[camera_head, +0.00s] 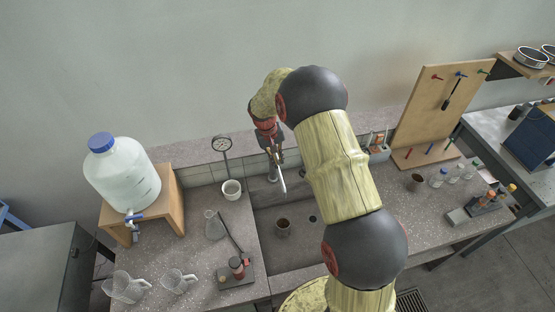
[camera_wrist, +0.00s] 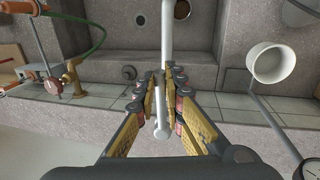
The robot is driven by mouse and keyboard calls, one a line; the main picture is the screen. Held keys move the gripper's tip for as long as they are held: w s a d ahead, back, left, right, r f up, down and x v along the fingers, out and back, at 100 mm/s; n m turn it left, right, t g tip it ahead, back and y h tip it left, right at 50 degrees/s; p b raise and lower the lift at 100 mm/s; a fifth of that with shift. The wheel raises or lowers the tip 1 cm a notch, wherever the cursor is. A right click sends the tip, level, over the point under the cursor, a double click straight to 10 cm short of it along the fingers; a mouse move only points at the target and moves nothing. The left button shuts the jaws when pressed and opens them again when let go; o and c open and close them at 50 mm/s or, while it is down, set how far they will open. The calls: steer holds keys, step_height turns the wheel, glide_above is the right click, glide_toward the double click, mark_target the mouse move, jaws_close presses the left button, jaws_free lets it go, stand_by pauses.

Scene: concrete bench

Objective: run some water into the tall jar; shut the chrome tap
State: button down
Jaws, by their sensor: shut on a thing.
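The chrome tap's pale spout (camera_head: 281,180) reaches out over the sink; it also shows in the wrist view (camera_wrist: 167,30). My gripper (camera_head: 272,150) is at the back of the sink. In the wrist view its fingers (camera_wrist: 160,100) are closed around the tap's slim lever (camera_wrist: 161,128). A grey-brown jar (camera_head: 283,229), the likely tall jar, stands upright in the sink with its open top up. It shows near the spout's outer end in the wrist view (camera_wrist: 148,18). I cannot make out a water stream or the level inside the jar.
A brass tap (camera_wrist: 74,78) with a green hose is beside the chrome tap. A white cup (camera_head: 232,189) and a gauge (camera_head: 222,145) stand left of the sink. A water carboy (camera_head: 122,175), glass flask (camera_head: 214,226) and jugs (camera_head: 126,287) are further left.

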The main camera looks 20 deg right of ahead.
steer(key=shift+w+r+g+p, duration=0.2)
steer(key=shift+r+g+p, duration=0.4)
steer(key=shift+p, duration=0.2)
steer(key=c, duration=1.9)
jaws_free()
steer(key=v, duration=1.2)
steer(key=shift+d, duration=0.15)
steer(key=shift+c, duration=0.3)
